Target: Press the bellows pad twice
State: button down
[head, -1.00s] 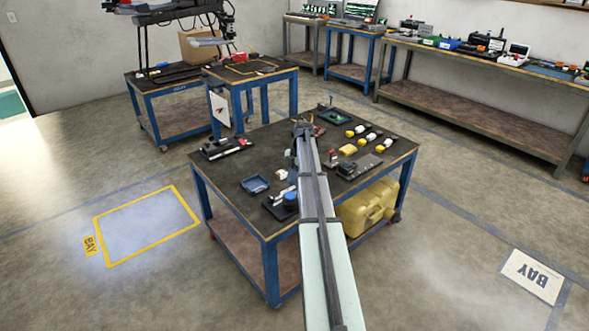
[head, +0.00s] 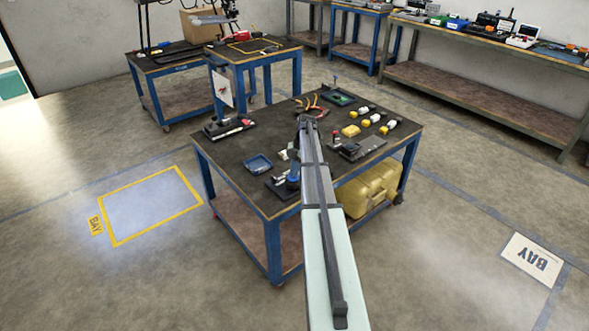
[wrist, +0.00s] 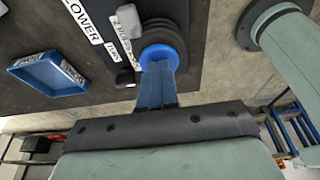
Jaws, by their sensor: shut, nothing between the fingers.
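The bellows pad (wrist: 178,43) shows in the wrist view as a round blue disk on dark ribbed bellows. It sits on a dark base with white labels, one partly reading "LOWER". My gripper (wrist: 158,66) is shut and empty, its blue fingers end-on against the near part of the disk in the picture. I cannot tell whether they touch it or how far the bellows is squeezed.
A blue tray (head: 258,164) lies left of the base and also shows in the wrist view (wrist: 48,74). The dark table top (head: 237,150) carries a black device (head: 228,128), a yellow block (head: 351,131) and several yellow-white parts. A yellow case (head: 370,190) is on the shelf below.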

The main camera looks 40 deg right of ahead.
jog(key=shift+f, duration=0.65)
jog(key=a+v, duration=0.1)
jog(key=v, duration=1.3)
jog(key=shift+r, duration=0.3)
jog(key=shift+a, duration=0.15)
dwell(0.3)
